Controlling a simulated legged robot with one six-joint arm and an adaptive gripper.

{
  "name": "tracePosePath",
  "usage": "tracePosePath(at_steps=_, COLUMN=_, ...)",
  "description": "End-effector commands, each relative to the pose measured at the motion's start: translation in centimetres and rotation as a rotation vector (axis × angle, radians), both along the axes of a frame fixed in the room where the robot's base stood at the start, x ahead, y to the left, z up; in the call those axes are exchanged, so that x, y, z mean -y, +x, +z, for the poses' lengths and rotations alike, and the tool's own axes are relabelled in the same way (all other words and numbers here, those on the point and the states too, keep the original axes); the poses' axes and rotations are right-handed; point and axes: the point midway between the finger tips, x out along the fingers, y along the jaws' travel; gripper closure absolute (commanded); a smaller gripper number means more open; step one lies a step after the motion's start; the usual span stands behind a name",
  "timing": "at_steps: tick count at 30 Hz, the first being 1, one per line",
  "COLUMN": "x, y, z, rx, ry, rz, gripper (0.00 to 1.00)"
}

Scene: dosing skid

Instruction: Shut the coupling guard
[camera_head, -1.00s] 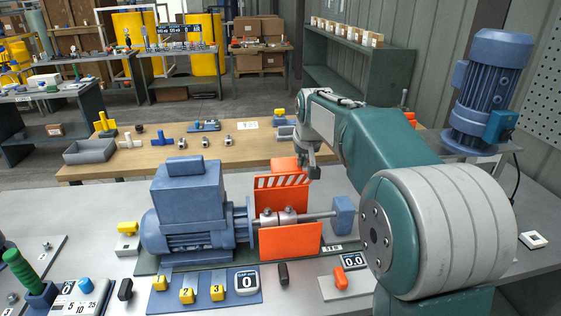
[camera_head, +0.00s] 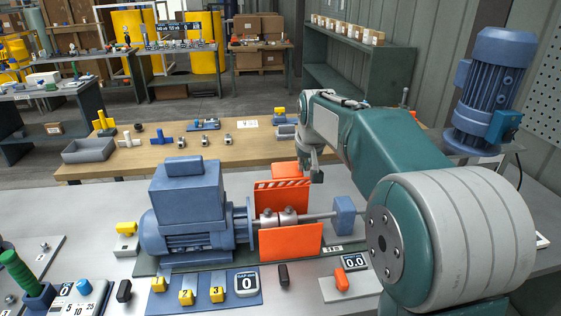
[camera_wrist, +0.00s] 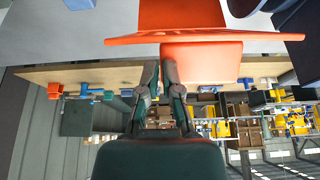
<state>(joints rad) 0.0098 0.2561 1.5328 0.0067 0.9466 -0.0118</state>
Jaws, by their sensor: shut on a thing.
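The coupling guard is orange. Its hinged, slotted cover (camera_head: 283,199) stands tilted behind the shaft, and its front panel (camera_head: 290,243) stands in front. The coupling and shaft (camera_head: 288,217) between them are uncovered from above. My gripper (camera_head: 316,176) is at the cover's upper right side, shut on the guard; the exact contact is hard to see from the head. In the wrist view, my gripper (camera_wrist: 159,66) has its two fingers close together at the orange cover (camera_wrist: 200,40), with an orange tab (camera_wrist: 205,65) beside them.
A blue motor (camera_head: 187,210) stands left of the guard and a blue block (camera_head: 344,216) is at the shaft's right end. Yellow-tagged parts (camera_head: 187,296) and a display (camera_head: 246,284) lie in front. A wooden table (camera_head: 160,158) with small parts stands behind.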

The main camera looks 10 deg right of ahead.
Motion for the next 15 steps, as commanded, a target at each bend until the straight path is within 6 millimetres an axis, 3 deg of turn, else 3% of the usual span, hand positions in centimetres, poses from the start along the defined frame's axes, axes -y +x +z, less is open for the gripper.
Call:
tracePosePath(at_steps=2, x=0.3, y=-0.1, z=-0.3, rx=-0.016, ry=-0.004, rz=-0.004, gripper=1.0)
tracePosePath(at_steps=15, x=-0.4, y=-0.6, z=4.2, rx=-0.005, ry=-0.004, rz=-0.002, gripper=1.0)
